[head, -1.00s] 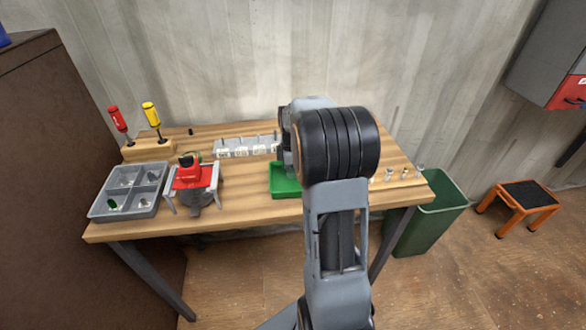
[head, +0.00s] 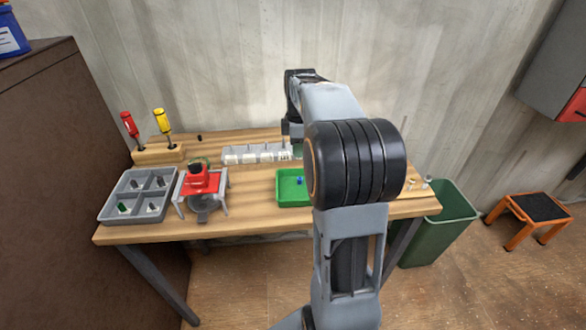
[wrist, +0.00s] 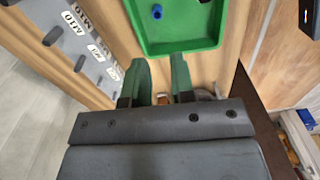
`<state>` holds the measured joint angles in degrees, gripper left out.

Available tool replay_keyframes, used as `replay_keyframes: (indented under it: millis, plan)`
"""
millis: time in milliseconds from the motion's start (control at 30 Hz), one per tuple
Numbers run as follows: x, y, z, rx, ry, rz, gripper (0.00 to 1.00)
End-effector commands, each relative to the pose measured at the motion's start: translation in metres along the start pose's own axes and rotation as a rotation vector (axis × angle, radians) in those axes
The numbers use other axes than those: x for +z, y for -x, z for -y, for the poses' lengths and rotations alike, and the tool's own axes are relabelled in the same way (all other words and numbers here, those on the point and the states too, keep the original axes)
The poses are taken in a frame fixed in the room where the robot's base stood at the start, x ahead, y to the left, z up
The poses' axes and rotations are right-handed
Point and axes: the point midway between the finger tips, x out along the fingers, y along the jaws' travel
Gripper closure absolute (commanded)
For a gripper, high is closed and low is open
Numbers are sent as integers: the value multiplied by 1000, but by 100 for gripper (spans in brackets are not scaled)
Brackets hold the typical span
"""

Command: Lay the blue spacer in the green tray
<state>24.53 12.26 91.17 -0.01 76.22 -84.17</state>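The blue spacer (head: 299,181) lies inside the green tray (head: 283,201), on its floor. In the wrist view the blue spacer (wrist: 157,12) shows at the top edge, inside the green tray (wrist: 180,46). My gripper (wrist: 162,58) has its two green fingers apart with nothing between them. It is clear of the spacer, just outside the tray's wall. In the head view my arm hides the tray's right part and most of the gripper.
Left are a red-topped fixture (head: 202,182), a grey divided tray (head: 132,213) and two screwdrivers in a wooden block (head: 158,155). A green waste bin (head: 455,218) stands right of the table.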

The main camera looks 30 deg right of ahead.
Motion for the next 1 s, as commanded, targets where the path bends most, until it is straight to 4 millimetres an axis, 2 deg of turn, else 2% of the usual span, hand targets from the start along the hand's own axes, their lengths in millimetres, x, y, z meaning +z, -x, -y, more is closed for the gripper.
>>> replay_keyframes:
  millis: [67, 167, 300, 400, 533, 700, 1000]
  plan:
    - [-13, 6, 16, 23, -61, -5, 77]
    - [-37, 9, 52, 65, -212, -23, 77]
    - [-64, 0, 115, 122, -476, -82, 77]
    - [-75, -12, 155, 146, -654, -138, 77]
    - [-81, -29, 195, 155, -841, -205, 77]
    - [-82, -46, 224, 148, -985, -259, 77]
    - [-81, -51, 230, 143, -1028, -273, 77]
